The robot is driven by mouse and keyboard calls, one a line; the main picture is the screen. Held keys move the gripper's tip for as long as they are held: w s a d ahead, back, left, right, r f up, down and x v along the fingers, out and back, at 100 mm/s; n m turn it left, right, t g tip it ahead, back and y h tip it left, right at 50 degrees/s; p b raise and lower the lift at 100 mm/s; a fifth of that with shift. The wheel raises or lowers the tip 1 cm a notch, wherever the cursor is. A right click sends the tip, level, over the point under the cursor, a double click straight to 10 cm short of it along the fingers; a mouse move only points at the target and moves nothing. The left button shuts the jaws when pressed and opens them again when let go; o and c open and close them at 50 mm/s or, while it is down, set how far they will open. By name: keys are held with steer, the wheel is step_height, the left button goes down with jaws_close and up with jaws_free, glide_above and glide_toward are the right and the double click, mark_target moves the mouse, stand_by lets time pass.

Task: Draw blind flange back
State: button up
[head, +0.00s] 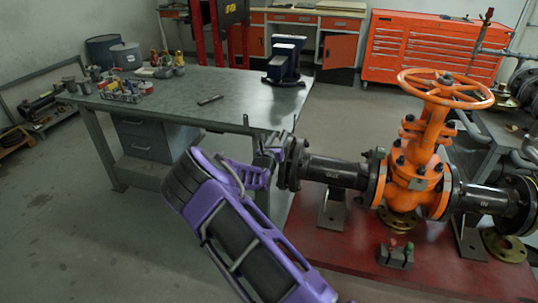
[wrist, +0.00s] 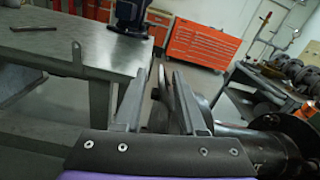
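The dark blind flange (head: 284,168) stands upright at the left end of the grey outlet pipe (head: 335,172), close against the pipe's end flange (head: 297,165). My gripper (head: 270,152) is just left of it, at the end of my purple arm. In the wrist view the two fingers of my gripper (wrist: 158,98) are spread apart. A thin dark plate edge shows between them, and a round disc edge (wrist: 192,88) shows by the right finger. I cannot tell whether the fingers touch the flange. The orange gate valve (head: 420,165) sits further right on the line.
A metal workbench (head: 215,105) stands close behind and left of my gripper, with a dark blue vise (head: 284,62), cans and small tools on it. A red base plate (head: 350,250) lies under the valve. Open floor (head: 80,235) is at left. An orange tool cabinet (head: 425,45) stands behind.

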steer(key=v, duration=1.4)
steer(key=shift+p, duration=0.3)
steer(key=shift+a, duration=0.15)
